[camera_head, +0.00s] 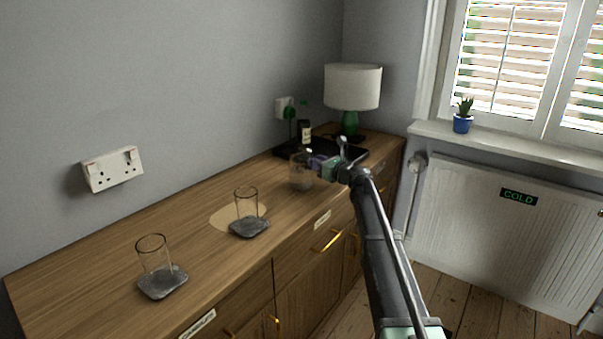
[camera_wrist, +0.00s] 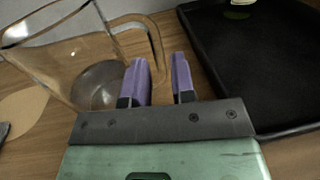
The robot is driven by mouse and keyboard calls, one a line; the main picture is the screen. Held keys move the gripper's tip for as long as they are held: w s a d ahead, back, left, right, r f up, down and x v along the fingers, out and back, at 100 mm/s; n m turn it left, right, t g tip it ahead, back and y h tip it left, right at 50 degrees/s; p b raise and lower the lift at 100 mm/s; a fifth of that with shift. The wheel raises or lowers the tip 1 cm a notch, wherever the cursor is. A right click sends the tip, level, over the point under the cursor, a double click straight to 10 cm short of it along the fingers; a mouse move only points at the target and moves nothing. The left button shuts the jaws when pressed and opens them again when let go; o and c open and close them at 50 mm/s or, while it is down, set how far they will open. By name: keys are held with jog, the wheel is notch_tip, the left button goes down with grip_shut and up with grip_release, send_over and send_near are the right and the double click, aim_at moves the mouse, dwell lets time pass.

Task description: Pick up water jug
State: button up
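A clear glass water jug (camera_wrist: 66,62) stands on the wooden sideboard, at the left of the wrist view, with its handle (camera_wrist: 153,42) toward the right. In the head view the jug (camera_head: 300,176) is at the far part of the sideboard, partly behind my gripper. My gripper (camera_wrist: 160,72) has two purple fingers, spread apart with a gap between them. The fingertips are close to the jug's handle, which shows just beyond the left finger. I cannot tell whether they touch it. In the head view my gripper (camera_head: 318,165) is at the jug's right side.
Two glasses on grey coasters, one nearer (camera_head: 155,256) and one farther (camera_head: 246,206), stand on the sideboard (camera_head: 95,245). A black tray (camera_wrist: 262,70) lies right of the gripper.

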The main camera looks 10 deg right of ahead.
jog(key=shift+x, duration=1.05)
grip_shut()
jog(key=shift+r, duration=0.1)
notch_tip(320, 180, up, 20)
jog(key=p, duration=2)
